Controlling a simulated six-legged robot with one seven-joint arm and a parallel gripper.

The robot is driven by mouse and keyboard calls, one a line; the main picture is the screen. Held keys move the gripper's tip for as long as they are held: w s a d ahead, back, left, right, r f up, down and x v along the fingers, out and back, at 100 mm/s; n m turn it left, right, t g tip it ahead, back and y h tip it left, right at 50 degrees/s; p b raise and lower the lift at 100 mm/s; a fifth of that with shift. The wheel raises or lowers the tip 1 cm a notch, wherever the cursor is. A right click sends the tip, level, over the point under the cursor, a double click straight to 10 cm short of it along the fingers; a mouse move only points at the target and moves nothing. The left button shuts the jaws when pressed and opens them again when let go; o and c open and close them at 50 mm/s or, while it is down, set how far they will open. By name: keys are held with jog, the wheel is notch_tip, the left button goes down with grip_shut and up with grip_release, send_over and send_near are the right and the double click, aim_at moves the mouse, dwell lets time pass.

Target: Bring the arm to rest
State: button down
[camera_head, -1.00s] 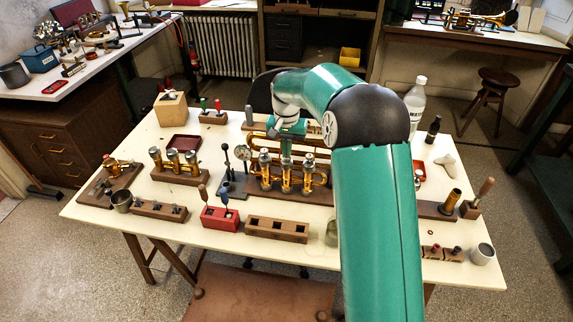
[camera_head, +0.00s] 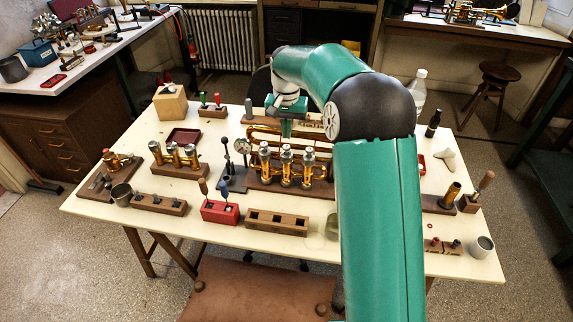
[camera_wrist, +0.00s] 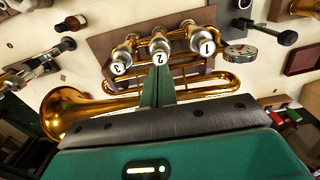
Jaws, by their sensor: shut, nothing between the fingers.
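My green arm (camera_head: 378,215) reaches over the workbench, bent at a dark elbow joint. My gripper (camera_head: 287,134) points down above the far side of the brass horn (camera_head: 318,170). Its fingers are shut and empty in the wrist view (camera_wrist: 158,84). There they overlap the horn's tubing and end near the valve caps (camera_wrist: 159,42), numbered 1, 2 and 3. The horn lies on a brown wooden stand (camera_head: 262,186) with its valves upright. My arm hides part of the horn and the bench's right side in the head view.
A round dial gauge (camera_head: 242,146) stands left of the horn. In front are a red block (camera_head: 221,217) with tools and a wooden slotted block (camera_head: 277,225). A white bottle (camera_head: 416,95) and dark small bottle (camera_head: 433,124) stand behind right. Bare bench (camera_head: 120,215) shows at the front left.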

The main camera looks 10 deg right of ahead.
jog(key=s+r+n+t, duration=0.2)
jog(key=s+r+t, duration=0.1)
jog(key=s+r, duration=1.2)
jog(key=s+f+n+t, duration=0.1)
jog(key=s+f, duration=0.1)
jog(key=s, duration=0.8)
jog(key=s+f+n+t, duration=0.1)
jog(key=s+f, duration=0.1)
jog(key=s, duration=0.9)
jog(key=shift+f+n+t, duration=0.15)
jog(key=shift+n+t, duration=0.15)
